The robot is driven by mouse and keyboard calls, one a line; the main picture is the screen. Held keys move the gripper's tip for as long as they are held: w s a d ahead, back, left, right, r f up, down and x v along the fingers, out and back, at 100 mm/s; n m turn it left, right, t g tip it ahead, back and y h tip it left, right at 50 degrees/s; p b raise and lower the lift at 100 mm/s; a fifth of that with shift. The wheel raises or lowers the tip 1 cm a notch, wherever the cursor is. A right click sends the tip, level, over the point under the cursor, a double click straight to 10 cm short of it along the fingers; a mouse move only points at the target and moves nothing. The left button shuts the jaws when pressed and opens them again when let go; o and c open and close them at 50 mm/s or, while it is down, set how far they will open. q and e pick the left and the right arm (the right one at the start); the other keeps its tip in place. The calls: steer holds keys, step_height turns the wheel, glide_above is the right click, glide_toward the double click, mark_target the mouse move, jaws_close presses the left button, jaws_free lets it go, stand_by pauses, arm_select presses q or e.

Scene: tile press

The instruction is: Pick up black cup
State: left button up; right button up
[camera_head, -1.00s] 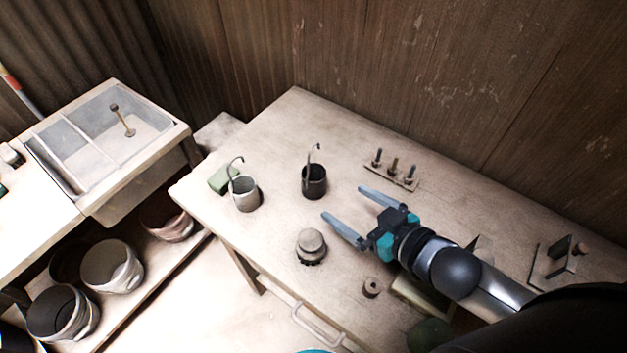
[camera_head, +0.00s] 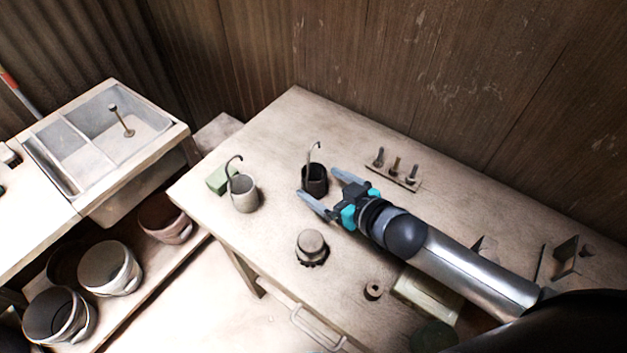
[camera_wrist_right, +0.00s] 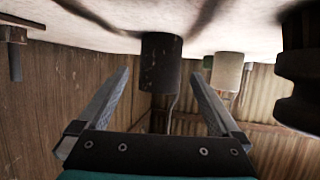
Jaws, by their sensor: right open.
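The black cup (camera_head: 316,178) stands upright on the wooden table, with a hooked rod rising from it. My right gripper (camera_head: 318,184) is open, its fingers reaching toward the cup from the lower right in the head view. In the right wrist view, which looks upside down, the black cup (camera_wrist_right: 160,62) lies ahead between the two open fingers (camera_wrist_right: 160,95). I cannot tell whether the fingertips have passed its sides. My left gripper is not in view.
A white cup (camera_head: 243,194) with a hooked rod and a green block (camera_head: 219,180) stand left of the black cup. A dark-based round object (camera_head: 311,247) is nearer the front. A peg rack (camera_head: 393,174) lies behind the gripper. A sink (camera_head: 106,148) is at the left.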

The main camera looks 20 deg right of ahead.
mark_target(313, 170)
steer(key=shift+x, duration=1.1)
steer(key=c, duration=1.5)
